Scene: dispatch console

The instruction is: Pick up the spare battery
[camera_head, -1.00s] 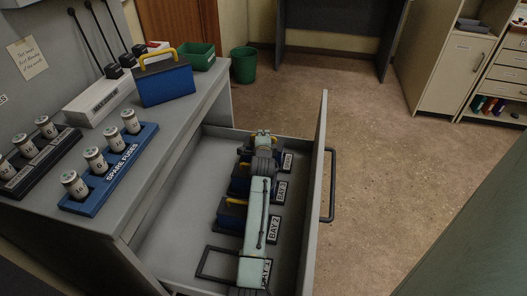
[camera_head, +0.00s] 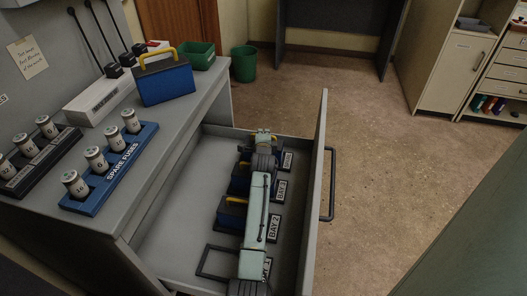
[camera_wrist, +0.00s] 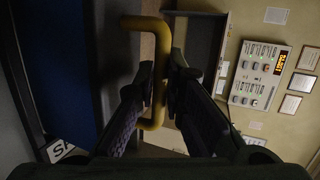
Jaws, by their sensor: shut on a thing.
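My gripper (camera_wrist: 160,85) is shut on a yellow handle (camera_wrist: 131,24) in the wrist view. The handle belongs to a blue battery (camera_wrist: 52,60) at the left of that view. A white tag (camera_wrist: 58,151) starting with "SP" shows below it. In the head view my gripper (camera_head: 263,134) is at the far end of the open drawer, and my arm hides most of the held battery. Whether the battery is clear of the drawer floor cannot be told.
The open drawer (camera_head: 185,215) holds other blue batteries (camera_head: 231,216) beside bay tags, and an empty dark frame (camera_head: 215,262) nearest. The drawer front (camera_head: 317,190) stands close to my arm. On the desk are another blue battery (camera_head: 166,84) and a spare fuse rack (camera_head: 112,172).

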